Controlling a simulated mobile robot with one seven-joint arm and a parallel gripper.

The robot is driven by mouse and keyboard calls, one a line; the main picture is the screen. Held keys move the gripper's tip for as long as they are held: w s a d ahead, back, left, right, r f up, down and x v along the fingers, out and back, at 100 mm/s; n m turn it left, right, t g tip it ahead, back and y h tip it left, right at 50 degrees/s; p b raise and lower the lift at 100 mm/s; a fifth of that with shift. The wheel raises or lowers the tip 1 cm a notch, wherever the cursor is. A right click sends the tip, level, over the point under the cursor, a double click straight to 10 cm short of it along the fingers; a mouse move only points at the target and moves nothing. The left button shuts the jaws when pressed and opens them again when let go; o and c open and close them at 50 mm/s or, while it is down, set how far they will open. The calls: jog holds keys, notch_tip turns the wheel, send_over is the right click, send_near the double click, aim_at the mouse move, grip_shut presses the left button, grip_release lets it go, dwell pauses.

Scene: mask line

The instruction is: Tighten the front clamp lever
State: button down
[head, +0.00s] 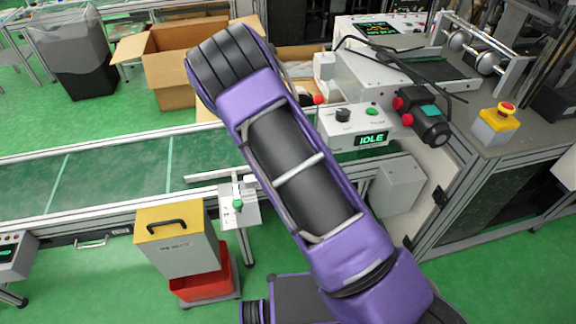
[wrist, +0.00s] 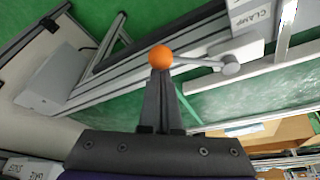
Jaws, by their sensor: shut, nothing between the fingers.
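In the wrist view, a lever with an orange ball knob (wrist: 161,57) has a thin rod running right to a grey round pivot (wrist: 230,66) on a metal rail. A grey block nearby carries a label that seems to read CLAMP (wrist: 262,14). My gripper (wrist: 159,76) is shut and empty, its fingertips right at the knob; I cannot tell whether they touch it. In the head view my purple arm hides the gripper and the orange knob. I cannot tell which lever is the front clamp lever.
The conveyor (head: 115,175) runs left, behind a yellow-lidded bin (head: 175,240) and a red tub (head: 205,281). A control box (head: 358,128) reading IDLE is right of my arm. A yellow emergency-stop box (head: 494,126) sits further right. An open carton (head: 170,60) stands behind.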

jog(key=s+a+m, duration=0.1)
jog(key=s+m+h+p, duration=0.1)
jog(key=m, duration=0.1)
jog(key=shift+s+a+m+g, duration=0.25)
jog(key=shift+a+m+g, duration=0.05)
jog(key=shift+a+g, duration=0.1)
jog(key=shift+w+a, duration=0.3)
jog(key=shift+w, duration=0.45)
jog(key=shift+d, duration=0.1)
jog(key=shift+w+d, duration=0.3)
notch_tip(320, 180, up, 10)
jog(key=shift+s+a, duration=0.15)
jog(key=shift+a, duration=0.1)
